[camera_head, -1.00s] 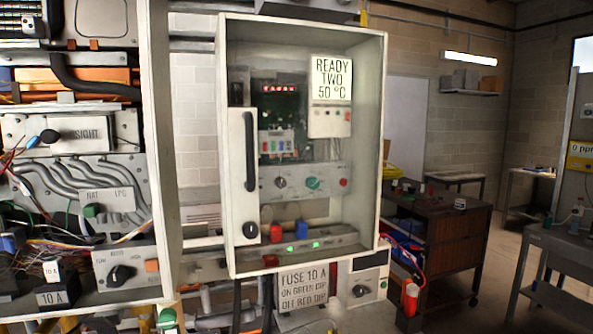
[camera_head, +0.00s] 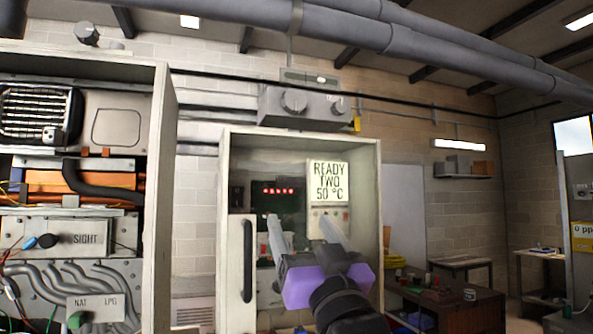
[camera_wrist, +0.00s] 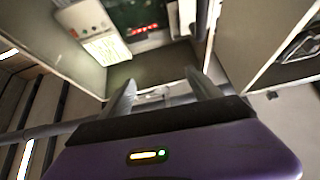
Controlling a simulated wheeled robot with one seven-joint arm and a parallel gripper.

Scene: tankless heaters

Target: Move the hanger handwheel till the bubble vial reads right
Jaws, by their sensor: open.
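A grey box (camera_head: 318,108) above the open cabinet carries two round knobs, a larger left one (camera_head: 293,100) and a smaller right one (camera_head: 340,105). One of them may be the hanger handwheel; I cannot tell which. A small unit (camera_head: 309,76) with a pale oval window sits just above and may hold the bubble vial; its reading is too small to make out. My gripper (camera_head: 300,226) is open and empty, pointing up in front of the cabinet, below the grey box. In the wrist view my gripper (camera_wrist: 158,82) has small grey and white parts beyond its fingers.
A taller heater case (camera_head: 165,150) stands open at left. Thick pipes (camera_head: 400,30) cross overhead. A brown workbench (camera_head: 450,305) stands at right.

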